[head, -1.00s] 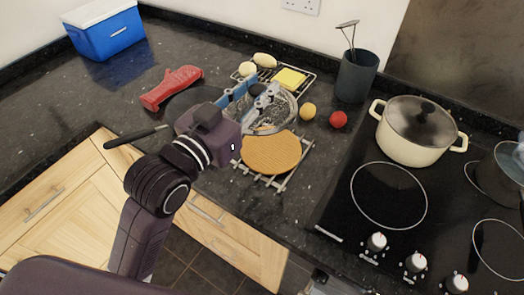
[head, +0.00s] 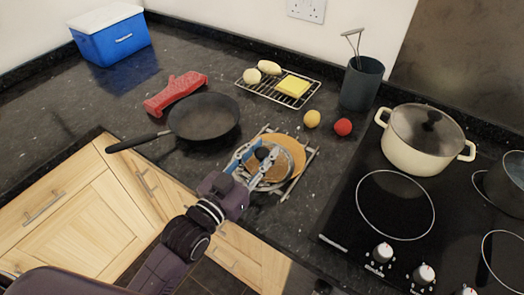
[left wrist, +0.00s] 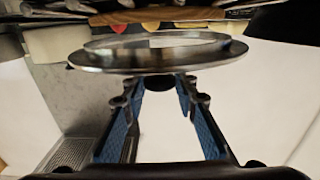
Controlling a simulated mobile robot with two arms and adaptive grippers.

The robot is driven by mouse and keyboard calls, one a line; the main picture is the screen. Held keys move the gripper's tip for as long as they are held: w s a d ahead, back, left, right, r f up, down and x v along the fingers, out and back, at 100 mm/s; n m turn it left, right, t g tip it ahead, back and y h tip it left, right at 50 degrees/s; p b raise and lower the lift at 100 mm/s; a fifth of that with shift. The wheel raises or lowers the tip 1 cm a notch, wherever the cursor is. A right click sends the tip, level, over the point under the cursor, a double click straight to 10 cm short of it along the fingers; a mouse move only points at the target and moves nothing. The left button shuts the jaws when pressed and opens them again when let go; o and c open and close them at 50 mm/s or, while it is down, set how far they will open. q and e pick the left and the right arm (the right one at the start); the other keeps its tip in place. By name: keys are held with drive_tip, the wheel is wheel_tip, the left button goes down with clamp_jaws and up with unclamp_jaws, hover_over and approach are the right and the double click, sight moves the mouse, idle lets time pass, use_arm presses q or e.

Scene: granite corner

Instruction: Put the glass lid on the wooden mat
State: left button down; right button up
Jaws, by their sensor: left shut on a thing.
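The glass lid (head: 268,172) is clear with a metal rim and a dark knob. My left gripper (head: 261,157) is shut on its knob and holds it over the left part of the round wooden mat (head: 291,150). The mat lies on a slatted metal rack. In the left wrist view, the picture looks upside down: the lid (left wrist: 160,50) fills the middle, with the gripper (left wrist: 158,90) at its knob. The mat's edge (left wrist: 170,15) is at the top, with a gap between it and the lid. My right gripper is not in view.
A frying pan (head: 204,117) and red oven mitt (head: 176,92) lie to the left. Behind are a wire rack (head: 265,90) with food, a yellow ball (head: 312,119), a red ball (head: 342,127) and a utensil holder (head: 361,85). A cream pot (head: 405,155) stands on the hob at right.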

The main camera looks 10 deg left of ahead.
use_arm(q)
drive_tip(key=shift+s+f, duration=0.1)
drive_tip(key=shift+f, duration=0.45)
drive_tip(key=c, duration=1.9)
unclamp_jaws()
drive_tip(key=shift+f, duration=0.15)
drive_tip(key=o, duration=0.4)
drive_tip(key=shift+f, duration=0.15)
drive_tip(key=shift+c, duration=0.2)
drive_tip(key=shift+s, duration=0.1)
drive_tip(key=shift+r, duration=0.6)
drive_tip(key=b+v, duration=0.1)
drive_tip(key=v, duration=0.4)
drive_tip(key=b+v, duration=0.1)
drive_tip(key=v, duration=0.5)
drive_tip(key=shift+s+a+r, duration=0.1)
drive_tip(key=shift+r, duration=0.1)
drive_tip(key=shift+s+r, duration=0.1)
drive_tip(key=shift+s, duration=0.05)
